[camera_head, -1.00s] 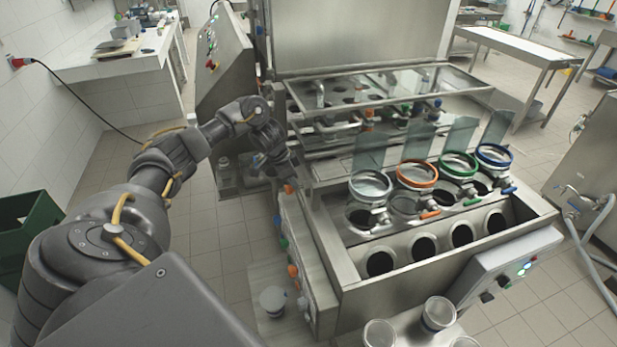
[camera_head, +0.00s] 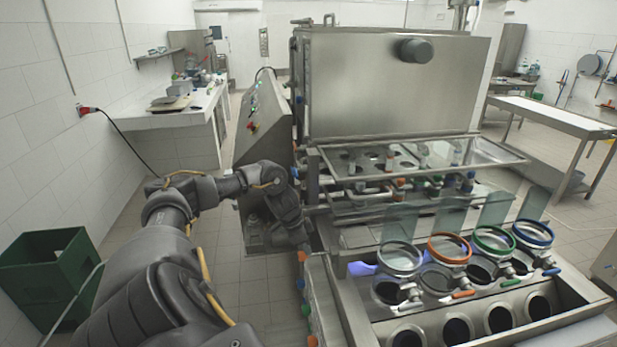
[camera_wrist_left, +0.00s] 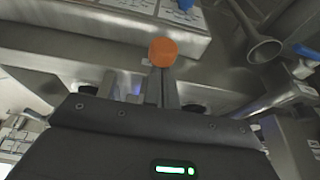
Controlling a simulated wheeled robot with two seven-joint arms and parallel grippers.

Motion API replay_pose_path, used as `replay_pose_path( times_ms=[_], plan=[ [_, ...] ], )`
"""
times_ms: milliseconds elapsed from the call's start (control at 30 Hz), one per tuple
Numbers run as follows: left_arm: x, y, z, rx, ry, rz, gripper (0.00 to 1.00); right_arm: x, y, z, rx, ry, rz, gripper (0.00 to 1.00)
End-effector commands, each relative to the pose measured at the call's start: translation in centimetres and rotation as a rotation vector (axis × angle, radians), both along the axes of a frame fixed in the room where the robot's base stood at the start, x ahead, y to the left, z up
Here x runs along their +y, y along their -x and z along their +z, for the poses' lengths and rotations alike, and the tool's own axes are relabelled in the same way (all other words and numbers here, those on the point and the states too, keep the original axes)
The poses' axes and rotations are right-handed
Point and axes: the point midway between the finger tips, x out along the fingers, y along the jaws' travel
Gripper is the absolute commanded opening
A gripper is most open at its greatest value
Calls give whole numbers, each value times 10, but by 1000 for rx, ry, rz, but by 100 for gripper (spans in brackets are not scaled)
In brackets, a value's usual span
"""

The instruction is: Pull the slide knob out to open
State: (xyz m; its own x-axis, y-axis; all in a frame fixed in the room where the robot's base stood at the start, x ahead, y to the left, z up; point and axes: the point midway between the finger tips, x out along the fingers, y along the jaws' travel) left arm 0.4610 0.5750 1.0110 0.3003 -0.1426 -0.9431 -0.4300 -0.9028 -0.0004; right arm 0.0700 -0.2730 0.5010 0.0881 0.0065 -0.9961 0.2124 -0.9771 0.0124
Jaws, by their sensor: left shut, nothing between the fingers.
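An orange knob (camera_head: 301,257) sits at the far end of a row of coloured knobs along the filler's left side. My left gripper (camera_head: 304,246) points down right beside it, its fingers mostly hidden by the wrist. In the left wrist view, an orange round knob (camera_wrist_left: 163,52) shows just past the tips of the shut fingers (camera_wrist_left: 162,82). Nothing is held between them, and I cannot tell whether they touch the knob. My right gripper is not in view.
The steel filler (camera_head: 393,85) stands ahead, with several lidded cup rings in orange, green and blue (camera_head: 533,234) at right. A green crate (camera_head: 45,265) stands on the floor at left.

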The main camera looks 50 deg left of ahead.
Motion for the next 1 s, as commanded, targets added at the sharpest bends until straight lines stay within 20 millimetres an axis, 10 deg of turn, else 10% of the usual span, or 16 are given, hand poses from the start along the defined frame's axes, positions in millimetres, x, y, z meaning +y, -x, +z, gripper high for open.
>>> replay_pose_path(
  times_ms=[600, 1000],
  plan=[
    [2, 4, 78, 6, -4, -19, 0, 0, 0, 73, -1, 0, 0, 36],
    [5, 8, 94, 3, -1, -19, 0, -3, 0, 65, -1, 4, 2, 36]
  ],
)
